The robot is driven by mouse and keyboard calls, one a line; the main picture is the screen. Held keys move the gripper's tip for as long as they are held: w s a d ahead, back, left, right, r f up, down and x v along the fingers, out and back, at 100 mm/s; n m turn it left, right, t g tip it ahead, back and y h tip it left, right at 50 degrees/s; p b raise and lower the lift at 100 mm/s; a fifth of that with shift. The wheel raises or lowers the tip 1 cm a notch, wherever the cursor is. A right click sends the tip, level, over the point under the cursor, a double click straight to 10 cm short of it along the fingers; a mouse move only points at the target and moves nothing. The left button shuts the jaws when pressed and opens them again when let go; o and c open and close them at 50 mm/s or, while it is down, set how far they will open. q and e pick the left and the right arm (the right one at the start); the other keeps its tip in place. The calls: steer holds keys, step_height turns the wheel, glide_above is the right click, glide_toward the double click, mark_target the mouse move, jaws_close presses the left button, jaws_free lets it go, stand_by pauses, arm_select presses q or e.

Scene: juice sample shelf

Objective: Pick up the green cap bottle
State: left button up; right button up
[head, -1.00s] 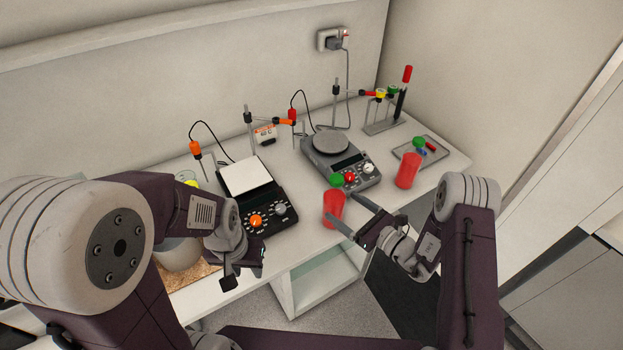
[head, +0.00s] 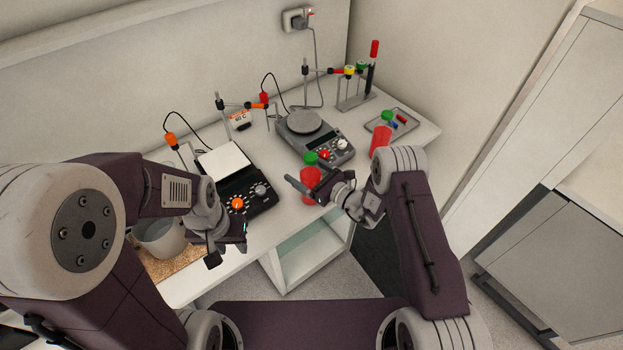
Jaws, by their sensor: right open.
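A red bottle with a green cap (head: 311,186) stands upright on the white table in front of the right-hand grey device. A second red bottle with a green cap (head: 380,140) stands farther right, beside a small tray. My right gripper (head: 305,177) is open at the nearer bottle, with a finger passing in front of its body in the picture. I cannot tell whether the fingers touch it, and they partly hide it. My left gripper (head: 229,247) hangs near the table's front edge, away from both bottles; its jaw opening is unclear.
A grey device with a round plate (head: 307,122) stands behind the nearer bottle. A black device with a white top (head: 237,195) stands to the left. A tray (head: 405,122) with small coloured items and a rack with a red-topped tube (head: 374,50) are at the back right.

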steer(key=shift+w+a+f, duration=0.15)
steer(key=shift+w+a, duration=0.05)
steer(key=shift+c, duration=1)
steer(key=shift+d, duration=0.15)
steer(key=c, duration=1.5)
jaws_close()
steer(key=shift+r, duration=0.2)
